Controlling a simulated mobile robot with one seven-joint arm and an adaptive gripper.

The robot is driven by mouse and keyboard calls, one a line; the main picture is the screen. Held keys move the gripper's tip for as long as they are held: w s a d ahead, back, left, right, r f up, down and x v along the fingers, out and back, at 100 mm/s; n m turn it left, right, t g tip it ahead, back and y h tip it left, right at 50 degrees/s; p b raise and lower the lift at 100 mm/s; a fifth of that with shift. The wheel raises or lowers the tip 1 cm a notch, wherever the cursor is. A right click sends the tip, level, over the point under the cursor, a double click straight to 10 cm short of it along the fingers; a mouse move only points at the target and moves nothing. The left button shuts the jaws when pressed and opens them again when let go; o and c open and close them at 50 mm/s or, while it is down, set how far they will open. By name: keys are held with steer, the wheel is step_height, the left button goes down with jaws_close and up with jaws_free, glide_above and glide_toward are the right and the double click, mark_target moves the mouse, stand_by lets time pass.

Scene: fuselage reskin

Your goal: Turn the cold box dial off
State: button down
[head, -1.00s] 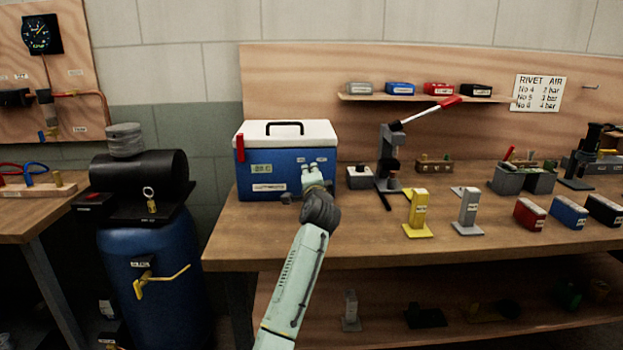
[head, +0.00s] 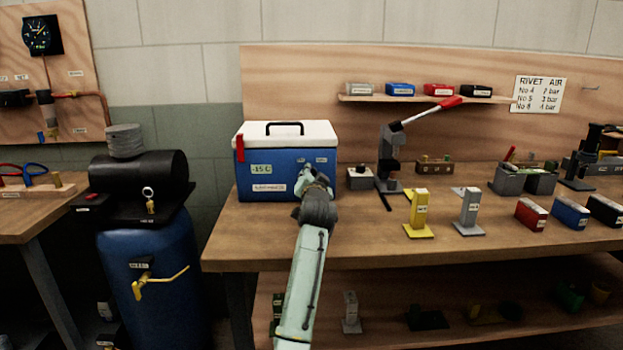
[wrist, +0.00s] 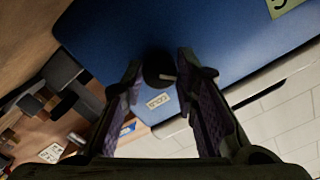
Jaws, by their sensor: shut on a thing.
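The cold box (head: 285,185) is a blue box with a white lid and a black handle, standing upright on the bench. Its front display (head: 261,169) reads about -15 C. The dial (wrist: 159,68) is a black round knob with a pale mark, on the blue front face. In the wrist view it sits between the fingertips of my gripper (wrist: 158,76), which is shut on it. In the head view my gripper (head: 308,172) is at the right part of the box front and hides the dial. A small label (wrist: 158,101) beside the dial is too blurred to read.
A lever press (head: 390,160) stands right of the box, with a small grey block (head: 360,178) between. Yellow (head: 418,212) and grey (head: 468,212) stands are nearer the front edge. A blue tank (head: 160,280) stands left of the bench. The bench front left is clear.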

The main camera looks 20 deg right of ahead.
stand_by(0.4)
steer(key=c, duration=1.2)
jaws_free()
steer(key=shift+c, duration=0.2)
steer(key=v, duration=1.2)
